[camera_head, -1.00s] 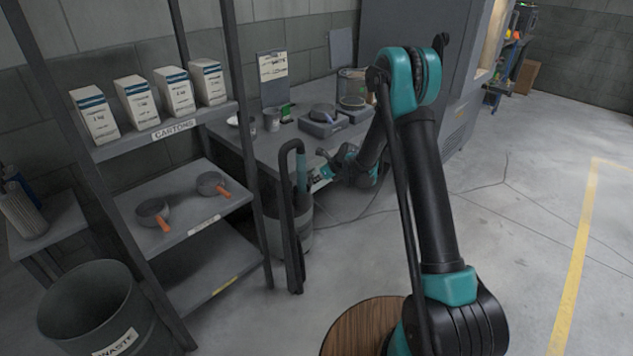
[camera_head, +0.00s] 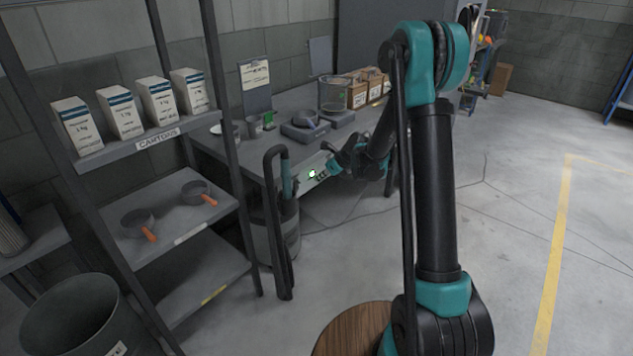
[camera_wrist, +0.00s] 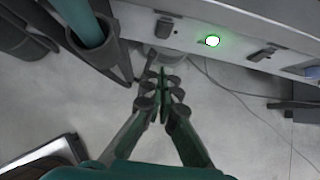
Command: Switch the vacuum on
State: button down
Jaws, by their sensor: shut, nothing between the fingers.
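A grey switch panel (camera_head: 318,172) runs along the front edge of the bench. In the wrist view the panel (camera_wrist: 235,22) carries a left rocker switch (camera_wrist: 164,27), a bright green lamp (camera_wrist: 212,40), a right rocker switch (camera_wrist: 264,52) and a dull bluish lamp (camera_wrist: 312,72). The green lamp (camera_head: 312,174) also shows lit in the head view. No label tells which switch is the vacuum's. My gripper (camera_wrist: 163,82) is shut and empty, fingertips below the panel in the picture and apart from the switches. In the head view my gripper (camera_head: 328,171) is small beside the panel.
The bench top (camera_head: 225,145) holds scales (camera_head: 305,130), a glass vessel and boxes. Shelving with cartons (camera_head: 135,115) and pans is at left. The floor at right is clear.

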aim_at(297, 186)
jog(key=shift+d+r, duration=0.1)
jog(key=shift+s+d+f, duration=0.15)
jog(key=shift+s+f, duration=0.05)
jog(key=shift+f, duration=0.45)
jog(key=x, duration=0.4)
jog(key=a+r+x, duration=0.1)
jog(key=x, duration=0.3)
jog(key=w+x, duration=0.1)
jog(key=x, duration=0.4)
jog(key=shift+a+r, duration=0.15)
jog(key=shift+r, duration=0.1)
